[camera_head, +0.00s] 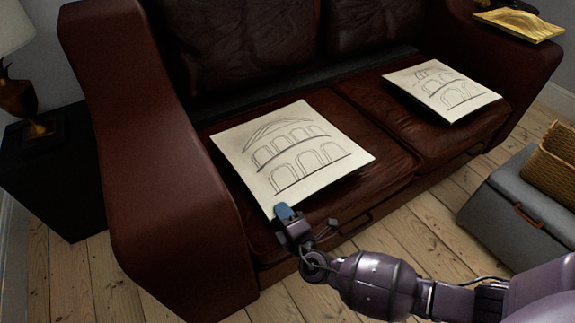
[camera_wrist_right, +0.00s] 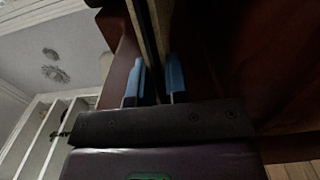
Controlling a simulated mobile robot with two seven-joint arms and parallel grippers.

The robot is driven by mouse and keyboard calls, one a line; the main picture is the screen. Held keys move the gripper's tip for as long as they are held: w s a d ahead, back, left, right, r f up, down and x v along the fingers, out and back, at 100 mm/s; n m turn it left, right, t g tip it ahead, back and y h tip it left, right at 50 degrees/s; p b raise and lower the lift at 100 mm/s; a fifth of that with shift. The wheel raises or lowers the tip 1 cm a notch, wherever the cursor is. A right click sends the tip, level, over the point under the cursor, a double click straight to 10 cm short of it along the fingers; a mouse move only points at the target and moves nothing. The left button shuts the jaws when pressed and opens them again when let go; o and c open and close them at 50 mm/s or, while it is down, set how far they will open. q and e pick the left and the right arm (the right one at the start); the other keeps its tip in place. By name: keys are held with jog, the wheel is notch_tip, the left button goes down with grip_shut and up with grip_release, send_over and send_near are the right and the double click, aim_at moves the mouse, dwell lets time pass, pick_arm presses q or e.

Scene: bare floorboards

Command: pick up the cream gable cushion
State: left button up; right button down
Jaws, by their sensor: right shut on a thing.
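The cream gable cushion (camera_head: 292,150) is a flat square panel with a line drawing of a peaked roof over two rows of arches. It is over the left seat of the dark red leather sofa (camera_head: 165,150), tilted, with a shadow under its right edge. My right gripper (camera_head: 285,211) is shut on its near corner. In the right wrist view, the blue fingertips (camera_wrist_right: 153,80) stand on either side of the cushion's thin edge (camera_wrist_right: 152,35). A second cream cushion (camera_head: 441,90), drawn with tiers of arches, lies on the right seat. My left gripper is out of view.
A gold cushion (camera_head: 520,25) lies on the sofa's right arm. A grey chest (camera_head: 515,212) with a wicker basket (camera_head: 556,165) stands at right. A black side table (camera_head: 50,180) with a lamp (camera_head: 18,95) is at left. Floorboards are clear in front.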

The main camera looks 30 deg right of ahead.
jog(key=shift+r, duration=0.15)
jog(key=shift+r, duration=0.25)
pick_arm(q)
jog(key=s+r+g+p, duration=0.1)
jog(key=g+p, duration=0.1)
jog(key=p, duration=0.7)
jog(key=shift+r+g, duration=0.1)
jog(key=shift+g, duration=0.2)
pick_arm(e)
notch_tip(320, 180, up, 20)
jog(key=shift+f, duration=0.25)
